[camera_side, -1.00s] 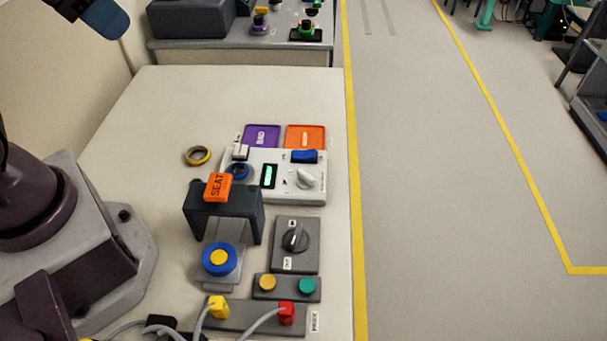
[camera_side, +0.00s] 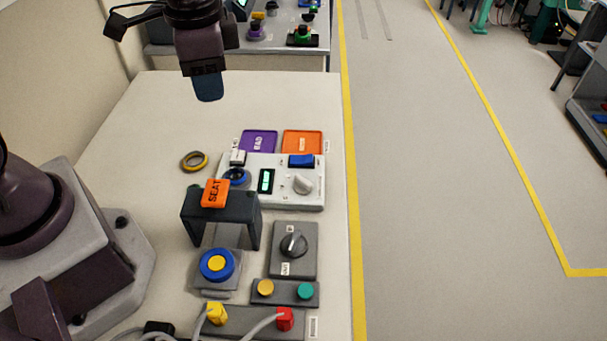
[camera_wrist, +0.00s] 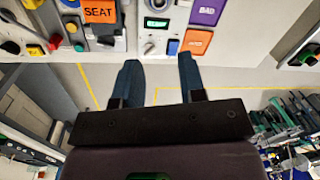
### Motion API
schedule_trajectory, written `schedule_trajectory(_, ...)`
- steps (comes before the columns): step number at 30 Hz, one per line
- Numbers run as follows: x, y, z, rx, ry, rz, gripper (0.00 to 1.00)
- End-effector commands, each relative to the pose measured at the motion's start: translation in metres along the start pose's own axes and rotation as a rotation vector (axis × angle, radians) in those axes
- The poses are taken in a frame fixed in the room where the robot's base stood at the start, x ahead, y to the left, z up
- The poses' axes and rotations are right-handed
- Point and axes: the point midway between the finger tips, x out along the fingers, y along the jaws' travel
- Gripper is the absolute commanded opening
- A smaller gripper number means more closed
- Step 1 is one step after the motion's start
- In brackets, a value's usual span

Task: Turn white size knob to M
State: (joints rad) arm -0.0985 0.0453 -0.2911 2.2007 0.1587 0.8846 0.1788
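The white knob (camera_side: 303,184) sits on the right part of a white panel box (camera_side: 284,201) on the table. It also shows in the wrist view (camera_wrist: 150,48), just beyond the gap between my fingers. The size letters around it are too small to read. My gripper (camera_side: 208,92) hangs in the air above the far half of the table, left of and well clear of the knob. In the wrist view my gripper (camera_wrist: 160,72) has its two blue fingers wide apart with nothing between them.
The panel box also has a blue rocker switch (camera_side: 301,160) and a small green display (camera_side: 266,181). Purple (camera_side: 259,141) and orange (camera_side: 302,142) trays lie behind it. A dark stand with an orange SEAT block (camera_side: 214,193) and a black-knob box (camera_side: 293,262) stand nearer.

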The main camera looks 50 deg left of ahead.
Motion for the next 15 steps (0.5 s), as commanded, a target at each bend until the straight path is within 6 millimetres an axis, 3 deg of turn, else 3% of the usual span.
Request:
schedule_trajectory(3, 0.034, 0.011, -0.034, 0.218, -0.051, 0.052, 0.37)
schedule_trajectory(9, 0.079, 0.034, -0.085, 0.585, -0.039, 0.139, 0.37)
schedule_trajectory(12, 0.091, 0.043, -0.108, 0.754, 0.003, 0.157, 0.37)
schedule_trajectory(15, 0.083, 0.042, -0.13, 0.91, 0.061, 0.114, 0.37)
